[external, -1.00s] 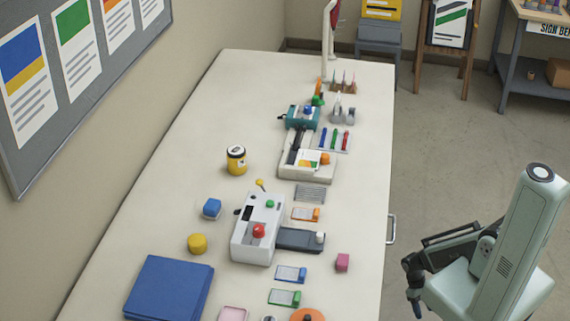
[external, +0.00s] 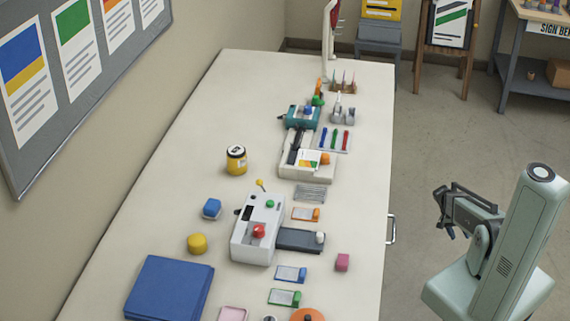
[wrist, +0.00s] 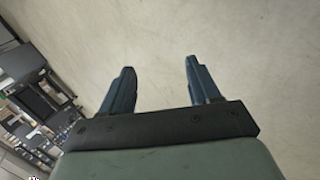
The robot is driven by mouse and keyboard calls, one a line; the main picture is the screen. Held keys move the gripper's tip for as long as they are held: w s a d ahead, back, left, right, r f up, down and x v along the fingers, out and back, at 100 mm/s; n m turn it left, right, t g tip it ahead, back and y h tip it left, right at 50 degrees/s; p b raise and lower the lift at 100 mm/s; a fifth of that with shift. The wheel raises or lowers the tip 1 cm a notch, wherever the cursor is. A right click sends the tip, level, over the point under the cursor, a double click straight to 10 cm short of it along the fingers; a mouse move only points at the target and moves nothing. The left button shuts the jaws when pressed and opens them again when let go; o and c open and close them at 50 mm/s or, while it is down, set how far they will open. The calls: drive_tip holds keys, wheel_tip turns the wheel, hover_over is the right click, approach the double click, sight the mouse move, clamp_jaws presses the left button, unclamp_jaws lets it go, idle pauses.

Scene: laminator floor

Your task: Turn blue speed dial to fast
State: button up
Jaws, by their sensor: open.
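A blue knob (external: 308,110) sits on top of a teal machine (external: 295,120) towards the far part of the table. It is small here, and its marks and setting cannot be read. A white machine (external: 250,245) nearer the camera has a red knob, a green button and a dark screen. My gripper (wrist: 158,65) is open and empty in the wrist view, with two dark blue fingers apart over bare floor. In the external view my arm is folded off the table's right side, far from the blue knob.
A drawer handle (external: 391,229) sticks out at the table's right edge. The table's far left is clear.

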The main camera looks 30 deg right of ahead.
drive_tip(key=w+d+r+t+h, duration=0.1)
drive_tip(key=w+d+r+t, duration=0.1)
drive_tip(key=w+d+r, duration=0.35)
drive_tip(key=w+d+r+t+h, duration=0.1)
drive_tip(key=w+d+r, duration=0.1)
drive_tip(key=w+r, duration=0.7)
drive_tip(key=w+a+r+n+t, duration=0.3)
drive_tip(key=w+a+r, duration=0.1)
drive_tip(key=w+r, duration=0.75)
drive_tip(key=w+a+r+n+t, duration=0.2)
drive_tip(key=w+a+r+n, duration=0.2)
drive_tip(key=w+r, duration=0.8)
wheel_tip(320, 180, up, 15)
drive_tip(key=n+g+y, duration=0.2)
drive_tip(key=n+y, duration=0.7)
drive_tip(key=n, duration=1.5)
hover_over(308, 107)
drive_tip(key=d, duration=0.6)
drive_tip(key=x, duration=1.3)
drive_tip(key=shift+a, duration=0.45)
drive_tip(key=shift+c, duration=0.2)
